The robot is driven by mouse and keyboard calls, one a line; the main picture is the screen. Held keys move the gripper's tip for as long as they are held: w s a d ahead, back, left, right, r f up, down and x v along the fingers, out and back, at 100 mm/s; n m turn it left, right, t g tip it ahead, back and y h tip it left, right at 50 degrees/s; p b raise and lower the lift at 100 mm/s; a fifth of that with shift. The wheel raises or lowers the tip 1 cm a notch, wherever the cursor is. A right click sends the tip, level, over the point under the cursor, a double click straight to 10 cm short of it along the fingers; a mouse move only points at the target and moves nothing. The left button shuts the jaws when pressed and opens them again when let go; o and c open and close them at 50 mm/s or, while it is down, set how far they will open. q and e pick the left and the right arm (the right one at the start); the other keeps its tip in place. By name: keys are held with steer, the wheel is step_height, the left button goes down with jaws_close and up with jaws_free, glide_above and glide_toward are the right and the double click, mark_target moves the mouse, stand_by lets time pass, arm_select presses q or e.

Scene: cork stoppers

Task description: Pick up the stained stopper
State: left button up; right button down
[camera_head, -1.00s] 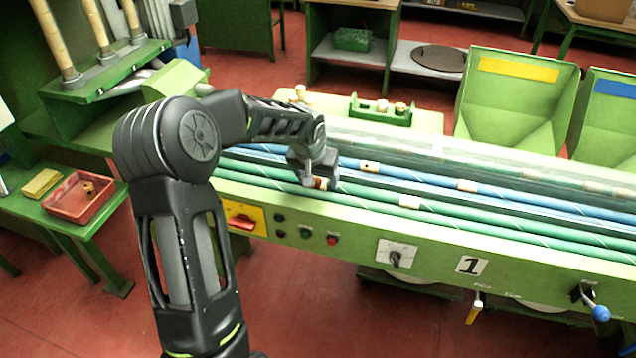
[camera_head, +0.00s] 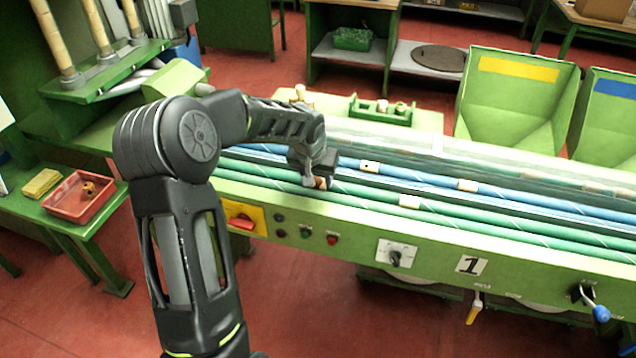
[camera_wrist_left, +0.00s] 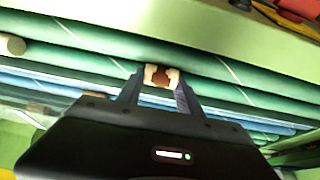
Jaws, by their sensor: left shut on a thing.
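My left gripper (camera_head: 318,180) is over the green rollers of the machine. It is shut on the stained stopper (camera_head: 321,184), a cork piece with a reddish-brown patch, mostly hidden by the fingers in the head view. In the left wrist view the stained stopper (camera_wrist_left: 161,77) sits between the two fingertips (camera_wrist_left: 160,80), brown patch in the middle and pale ends. It is at the rollers; I cannot tell whether it still touches them. My right gripper is not in view.
Other corks lie on the rollers: a plain one (camera_head: 409,201), one with a dark spot (camera_head: 369,166) and another plain one (camera_head: 467,185). A red tray (camera_head: 62,207) with a cork stands at left. A green holder (camera_head: 368,116) with corks is behind. Two bins (camera_head: 510,100) stand at right.

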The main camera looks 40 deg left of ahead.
mark_target(318, 180)
arm_select(q)
step_height(318, 180, up, 10)
steer(key=b, duration=0.1)
stand_by(0.5)
stand_by(0.5)
